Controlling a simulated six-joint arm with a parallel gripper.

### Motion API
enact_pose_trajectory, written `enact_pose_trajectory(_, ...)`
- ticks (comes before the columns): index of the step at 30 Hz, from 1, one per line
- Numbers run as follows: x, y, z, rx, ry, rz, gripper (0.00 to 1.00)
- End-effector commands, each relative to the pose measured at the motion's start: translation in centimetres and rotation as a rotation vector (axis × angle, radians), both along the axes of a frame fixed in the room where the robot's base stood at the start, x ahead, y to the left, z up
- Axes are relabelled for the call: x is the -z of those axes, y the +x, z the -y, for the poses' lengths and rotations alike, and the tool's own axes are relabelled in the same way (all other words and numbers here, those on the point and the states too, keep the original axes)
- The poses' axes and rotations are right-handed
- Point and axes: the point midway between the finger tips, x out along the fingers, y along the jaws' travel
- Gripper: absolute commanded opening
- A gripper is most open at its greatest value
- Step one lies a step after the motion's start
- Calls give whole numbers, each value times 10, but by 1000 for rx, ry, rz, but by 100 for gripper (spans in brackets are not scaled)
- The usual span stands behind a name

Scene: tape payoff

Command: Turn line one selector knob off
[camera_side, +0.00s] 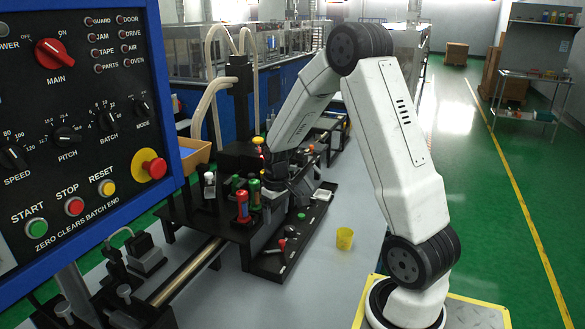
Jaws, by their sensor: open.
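No knob in view carries a readable "line one" label. The control panel (100,150) fills the left side, with a blue frame. Its red MAIN knob (55,54) has OFF and ON marks; its handle slants from upper left to lower right. Black knobs marked SPEED (13,157), PITCH (67,136), BATCH (108,121) and MODE (141,109) sit below. My gripper (275,178) is small and dark, low over the black tape station (225,228), well right of the panel. Its fingers are hard to make out, and I see nothing held.
Red and green cylinders (242,205) stand on the station close to my gripper. A yellow cup (344,238) stands on the grey table (310,290). A black tray (283,250) with small parts lies at the station's front. An orange bin (196,153) is behind.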

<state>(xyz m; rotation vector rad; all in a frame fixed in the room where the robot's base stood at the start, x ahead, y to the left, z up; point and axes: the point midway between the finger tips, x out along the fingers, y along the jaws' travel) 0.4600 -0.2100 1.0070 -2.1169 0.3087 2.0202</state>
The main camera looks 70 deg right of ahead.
Motion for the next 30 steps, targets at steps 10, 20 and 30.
enact_pose_trajectory(10, 16, -12, 66, 76, 32, -39, 82)
enact_pose_trajectory(20, 20, -12, 67, 76, 32, -40, 82)
enact_pose_trajectory(30, 51, -12, 66, 75, 34, -41, 82)
